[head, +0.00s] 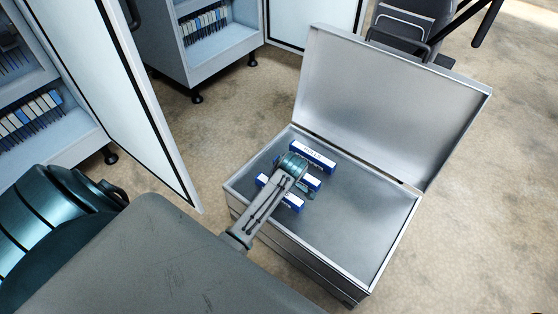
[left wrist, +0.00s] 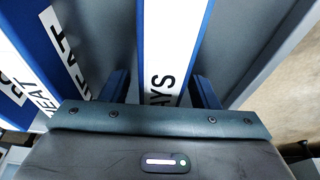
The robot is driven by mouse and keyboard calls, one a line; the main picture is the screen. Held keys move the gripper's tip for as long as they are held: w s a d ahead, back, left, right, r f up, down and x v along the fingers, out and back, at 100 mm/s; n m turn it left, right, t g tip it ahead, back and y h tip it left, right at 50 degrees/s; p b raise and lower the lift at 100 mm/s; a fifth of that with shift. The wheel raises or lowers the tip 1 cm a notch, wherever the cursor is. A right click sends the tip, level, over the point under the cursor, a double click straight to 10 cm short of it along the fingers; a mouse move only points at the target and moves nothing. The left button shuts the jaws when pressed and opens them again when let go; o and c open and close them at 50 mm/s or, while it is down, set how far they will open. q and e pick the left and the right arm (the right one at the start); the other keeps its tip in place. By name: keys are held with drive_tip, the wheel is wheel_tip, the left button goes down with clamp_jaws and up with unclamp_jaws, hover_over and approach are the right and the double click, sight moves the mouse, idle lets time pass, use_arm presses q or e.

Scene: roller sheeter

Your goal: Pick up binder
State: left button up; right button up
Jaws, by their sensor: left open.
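Several blue binders with white, black-lettered spines lie in the open metal chest. One binder (head: 312,157) is nearest the lid, and another (head: 291,201) is on the near side. My left gripper (head: 307,188) is down over the binders, and its wrist hides parts of them. The jaws are open, one finger on each side; contact cannot be told. Another binder (left wrist: 66,50) is to the left. My right gripper is not in view.
The metal chest (head: 372,212) has a bare floor right of the binders, and its raised lid (head: 395,105) stands behind. An open cabinet door (head: 125,90) is at left, with cabinets of binders beyond. A dark chair (head: 410,22) is at top right.

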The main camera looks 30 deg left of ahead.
use_arm(q)
drive_tip(key=shift+f, duration=0.1)
idle(0.3)
clamp_jaws()
